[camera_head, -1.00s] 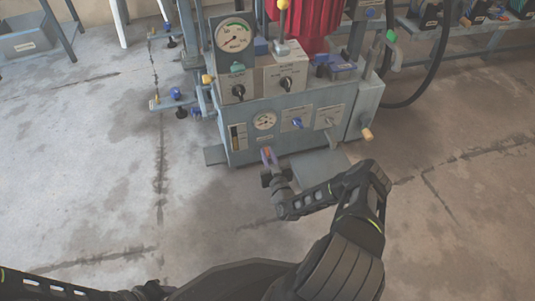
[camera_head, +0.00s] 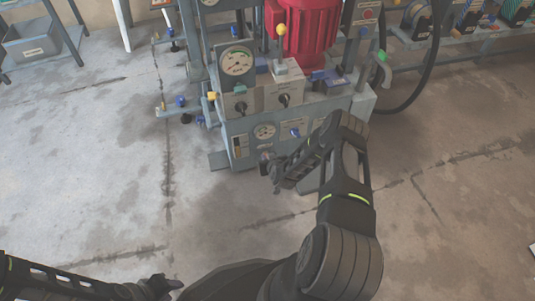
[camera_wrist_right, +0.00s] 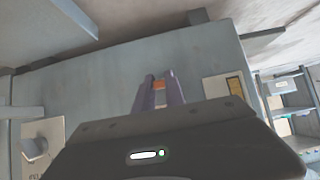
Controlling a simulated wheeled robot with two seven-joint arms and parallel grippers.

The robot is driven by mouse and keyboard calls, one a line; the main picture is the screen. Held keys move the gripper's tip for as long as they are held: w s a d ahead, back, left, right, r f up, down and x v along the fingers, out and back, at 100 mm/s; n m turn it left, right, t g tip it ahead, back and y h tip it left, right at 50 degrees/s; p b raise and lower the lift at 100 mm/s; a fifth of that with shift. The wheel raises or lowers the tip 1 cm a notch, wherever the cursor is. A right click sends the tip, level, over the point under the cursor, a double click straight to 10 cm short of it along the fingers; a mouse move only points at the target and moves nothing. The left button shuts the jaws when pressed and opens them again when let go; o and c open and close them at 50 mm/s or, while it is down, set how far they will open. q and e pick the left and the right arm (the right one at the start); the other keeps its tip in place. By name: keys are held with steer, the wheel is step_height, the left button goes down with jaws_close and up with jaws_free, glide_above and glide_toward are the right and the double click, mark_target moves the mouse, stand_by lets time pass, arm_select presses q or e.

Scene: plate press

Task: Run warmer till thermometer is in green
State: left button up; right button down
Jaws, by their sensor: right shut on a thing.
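The grey press unit (camera_head: 225,132) stands ahead with dials and knobs on its front. A large round gauge (camera_head: 237,63) with a green arc tops it; a smaller dial (camera_head: 264,132) sits lower. A narrow upright indicator (camera_head: 240,146) is on the front's left; its panel with a yellow strip shows in the right wrist view (camera_wrist_right: 236,86). Which is the thermometer is too small to tell. My right gripper (camera_head: 266,158) is at the lower front, shut on a small orange part (camera_wrist_right: 159,85). My left gripper (camera_head: 166,287) is low at the left, away from the unit; its jaws are unclear.
A red cylinder (camera_head: 300,38) stands behind the unit, with a black hose (camera_head: 432,75) at right. Shelves stand at the back left and right. The concrete floor at left is clear.

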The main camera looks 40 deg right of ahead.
steer(key=shift+w+r+g+y+p, duration=0.1)
steer(key=shift+r+g+y+p, duration=0.1)
steer(key=shift+g, duration=0.35)
steer(key=shift+w+r+g+y+p, duration=0.1)
steer(key=shift+r+g+y+p, duration=0.1)
steer(key=shift+g, duration=0.35)
steer(key=shift+d+f, duration=0.1)
steer(key=c, duration=1.4)
jaws_free()
steer(key=p+v, duration=0.3)
steer(key=v, duration=0.4)
steer(key=shift+s+r, duration=0.2)
steer(key=shift+r, duration=0.15)
